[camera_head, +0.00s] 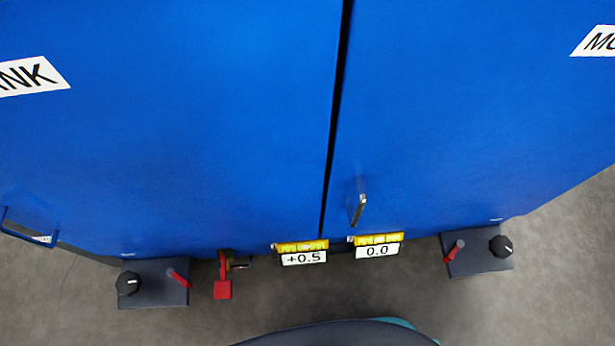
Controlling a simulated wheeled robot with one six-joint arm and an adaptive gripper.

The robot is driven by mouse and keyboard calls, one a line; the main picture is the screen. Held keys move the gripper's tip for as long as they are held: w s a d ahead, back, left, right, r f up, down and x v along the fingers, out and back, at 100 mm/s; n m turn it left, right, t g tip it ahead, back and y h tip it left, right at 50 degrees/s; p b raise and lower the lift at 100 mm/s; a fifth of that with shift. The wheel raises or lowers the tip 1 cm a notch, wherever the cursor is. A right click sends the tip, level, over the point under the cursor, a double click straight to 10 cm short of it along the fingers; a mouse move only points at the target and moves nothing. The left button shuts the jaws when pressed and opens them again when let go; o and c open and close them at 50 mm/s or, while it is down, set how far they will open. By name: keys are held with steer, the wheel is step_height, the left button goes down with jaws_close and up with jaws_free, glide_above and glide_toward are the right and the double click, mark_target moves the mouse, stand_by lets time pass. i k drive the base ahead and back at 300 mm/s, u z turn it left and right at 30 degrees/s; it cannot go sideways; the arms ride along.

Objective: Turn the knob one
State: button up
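A black round knob (128,283) with a light mark sits on a dark grey box at the lower left. A second black knob (501,246) with a light mark sits on another dark grey box at the lower right. No label shows which of them is knob one. A label (303,258) at the bottom middle reads "+0.5", and a label (377,251) beside it reads "0.0". My gripper is not in view.
Two large blue panels (170,120) fill most of the view, split by a dark gap. A metal handle (358,205) stands out from the right panel. Red levers (178,278) (454,251) sit beside the knobs. A red part (222,288) hangs between. Grey floor lies below.

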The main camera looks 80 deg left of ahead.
mark_target(128, 283)
steer(key=z, duration=0.35)
steer(key=k, duration=0.15)
steer(key=u, duration=3.95)
